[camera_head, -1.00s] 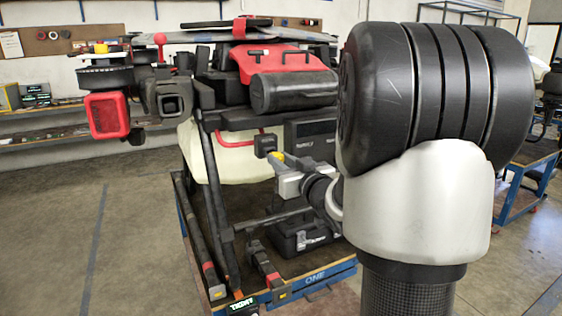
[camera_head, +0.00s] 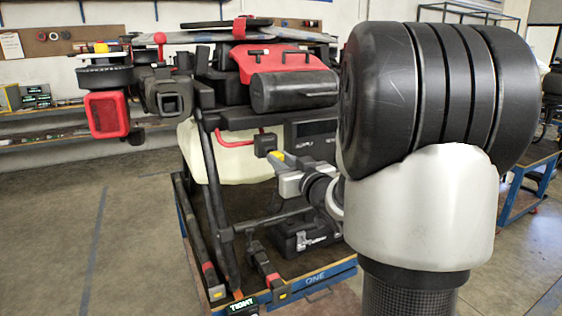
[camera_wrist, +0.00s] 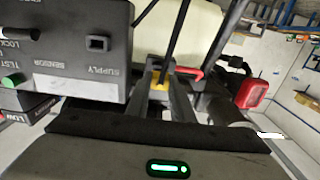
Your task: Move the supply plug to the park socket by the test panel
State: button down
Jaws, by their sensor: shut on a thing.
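My gripper (camera_head: 277,156) is shut on a small yellow piece (camera_wrist: 158,83), which I take to be the supply plug. In the wrist view it sits between the fingertips (camera_wrist: 160,90); its far end is hidden. The dark test panel (camera_wrist: 75,35) is left of the fingers there, with a square socket (camera_wrist: 98,43) marked SUPPLY that looks empty. In the head view the panel (camera_head: 312,131) is partly behind my arm. A black block (camera_head: 265,144) beside it, likely the park socket, lies just beyond the fingertips. I cannot tell whether the plug touches it.
A red tube (camera_head: 237,140) runs behind the block, in front of the pale tank (camera_head: 225,160). The drone's dark legs (camera_head: 215,190) stand on a blue-edged cart (camera_head: 315,278). A black case (camera_head: 290,235) lies below my gripper. Clear floor (camera_head: 60,220) is at left.

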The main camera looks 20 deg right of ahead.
jog(key=shift+w, duration=1.25)
jog(key=c, duration=1.5)
grip_release()
jog(key=shift+o, duration=0.2)
jog(key=shift+s, duration=0.1)
jog(key=s+b, duration=0.1)
jog(key=s, duration=1.6)
jog(key=shift+s+d, duration=0.15)
jog(key=shift+d, duration=0.1)
jog(key=shift+r, duration=0.1)
